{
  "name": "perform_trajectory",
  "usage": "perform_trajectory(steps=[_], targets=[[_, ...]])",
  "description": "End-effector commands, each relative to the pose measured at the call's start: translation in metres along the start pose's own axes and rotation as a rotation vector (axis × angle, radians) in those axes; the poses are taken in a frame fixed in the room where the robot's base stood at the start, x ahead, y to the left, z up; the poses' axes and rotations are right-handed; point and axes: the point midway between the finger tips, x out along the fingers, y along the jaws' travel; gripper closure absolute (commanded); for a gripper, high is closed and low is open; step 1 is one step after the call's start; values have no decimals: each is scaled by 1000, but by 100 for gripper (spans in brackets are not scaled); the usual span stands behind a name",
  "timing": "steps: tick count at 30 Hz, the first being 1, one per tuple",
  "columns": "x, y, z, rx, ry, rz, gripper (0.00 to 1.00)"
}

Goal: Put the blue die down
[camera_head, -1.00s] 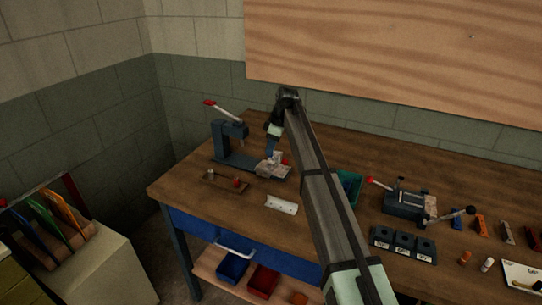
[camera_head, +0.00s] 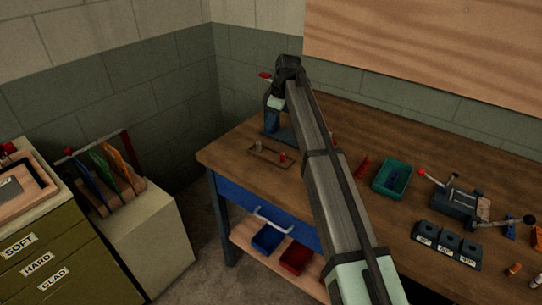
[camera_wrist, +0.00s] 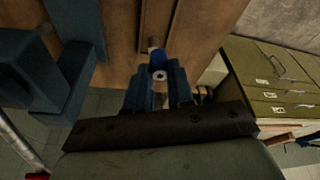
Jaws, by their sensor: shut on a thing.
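In the wrist view my gripper (camera_wrist: 160,78) is shut on the blue die (camera_wrist: 161,58), a small blue piece with a pale ringed end between the two fingertips. Just beyond it are a small tan-grey peg (camera_wrist: 153,42) and a brown strip of the peg board. I cannot tell whether the die touches the board. In the head view the die and my fingertips are hidden behind my arm. The small brown peg board (camera_head: 270,154) lies at the bench's left end, with a grey peg and a red-topped peg.
A blue press (camera_wrist: 75,75) stands close at the left in the wrist view. In the head view a teal tray (camera_head: 377,184), a block with holes (camera_head: 447,243) and a clamp fixture (camera_head: 457,202) are right of my arm. A drawer cabinet (camera_head: 50,255) stands left.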

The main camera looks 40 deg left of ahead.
Motion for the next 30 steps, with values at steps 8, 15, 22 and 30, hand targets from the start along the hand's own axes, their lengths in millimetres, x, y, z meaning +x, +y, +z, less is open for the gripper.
perform_trajectory(steps=[8, 15, 22, 30], targets=[[2, -5, 2, 133, 1, 35, 100], [13, -5, 6, 176, 3, 37, 100], [48, -5, 16, 175, 2, 37, 100], [70, -5, 21, 174, 3, 37, 100]])
